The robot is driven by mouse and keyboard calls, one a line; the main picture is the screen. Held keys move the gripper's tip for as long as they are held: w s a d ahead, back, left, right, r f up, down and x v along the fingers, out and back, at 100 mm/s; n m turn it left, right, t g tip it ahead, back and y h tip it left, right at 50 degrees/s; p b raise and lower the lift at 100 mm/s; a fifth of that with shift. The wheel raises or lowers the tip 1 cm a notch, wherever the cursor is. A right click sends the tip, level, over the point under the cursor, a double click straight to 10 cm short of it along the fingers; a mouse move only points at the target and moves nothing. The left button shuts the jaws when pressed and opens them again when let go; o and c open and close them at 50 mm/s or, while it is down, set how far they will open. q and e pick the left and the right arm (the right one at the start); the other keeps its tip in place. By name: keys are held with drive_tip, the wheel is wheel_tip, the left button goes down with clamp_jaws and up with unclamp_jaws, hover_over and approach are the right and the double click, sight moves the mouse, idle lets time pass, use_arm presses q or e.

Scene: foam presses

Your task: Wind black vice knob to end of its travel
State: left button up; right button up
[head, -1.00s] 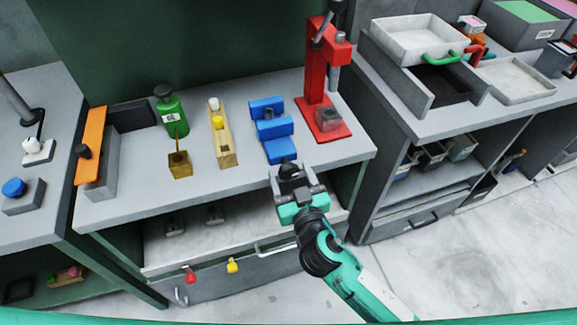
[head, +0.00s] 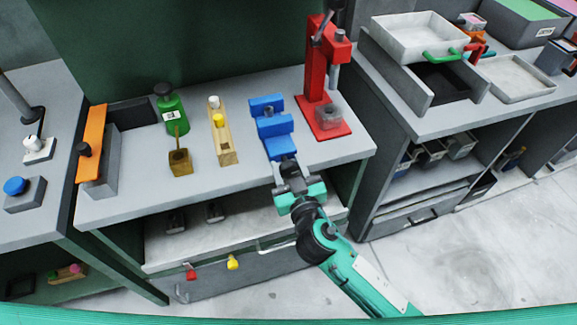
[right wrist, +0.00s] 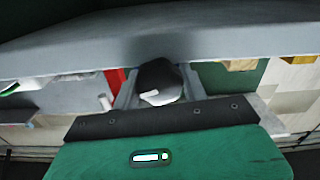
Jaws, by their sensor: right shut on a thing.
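The blue vice (head: 270,127) stands on the grey workbench near its front edge, left of the red press. Its black knob (right wrist: 160,82) shows in the right wrist view between the two fingers of my right gripper (right wrist: 160,92). In the head view my right gripper (head: 288,170) is at the front end of the vice and mostly hides the knob. It is shut on the knob. My left gripper is in neither view.
A red press (head: 322,90) stands right of the vice.

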drive_tip(key=shift+n, duration=0.5)
drive_tip(key=o, duration=1)
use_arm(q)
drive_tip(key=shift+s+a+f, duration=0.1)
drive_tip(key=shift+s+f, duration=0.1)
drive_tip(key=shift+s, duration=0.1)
use_arm(e)
drive_tip(key=shift+s, duration=0.1)
drive_tip(key=shift+s+d+f, duration=0.1)
drive_tip(key=shift+s+d, duration=0.05)
drive_tip(key=shift+s, duration=0.15)
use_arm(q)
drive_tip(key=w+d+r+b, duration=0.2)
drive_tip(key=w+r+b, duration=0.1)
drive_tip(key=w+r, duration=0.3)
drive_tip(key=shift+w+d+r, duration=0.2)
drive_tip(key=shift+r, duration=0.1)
use_arm(e)
drive_tip(key=shift+v, duration=6.45)
